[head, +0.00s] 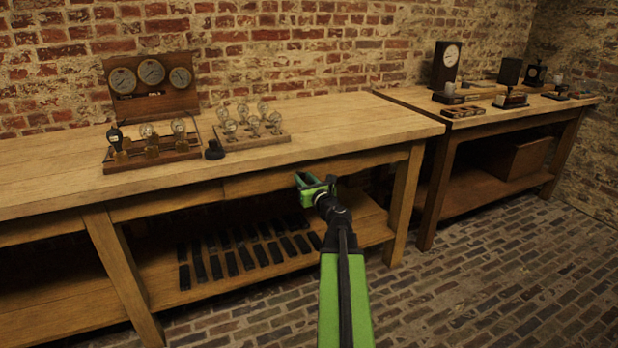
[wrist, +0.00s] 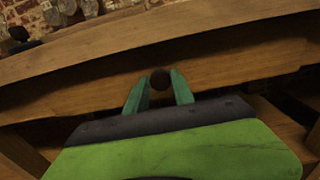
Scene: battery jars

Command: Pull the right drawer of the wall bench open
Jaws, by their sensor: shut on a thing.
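The wall bench (head: 60,180) is a long pale wooden table against the brick wall. Its right drawer (head: 255,185) has a plain wooden front below the bench top, and it also shows in the wrist view (wrist: 230,75). A round dark knob (wrist: 160,80) stands on that front. My green gripper (head: 308,181) reaches the drawer front from the floor side. In the wrist view its fingers (wrist: 160,88) are on either side of the knob, shut on it. The knob is hidden in the head view. The drawer front looks close under the top; I cannot tell any small gap.
A meter board (head: 152,85), an instrument stand (head: 150,150) and a tray of glass bulbs (head: 250,130) stand on the bench top. Several black blocks lie on the lower shelf (head: 160,270). A second, darker bench (head: 520,120) stands right. The brick floor (head: 480,290) is clear.

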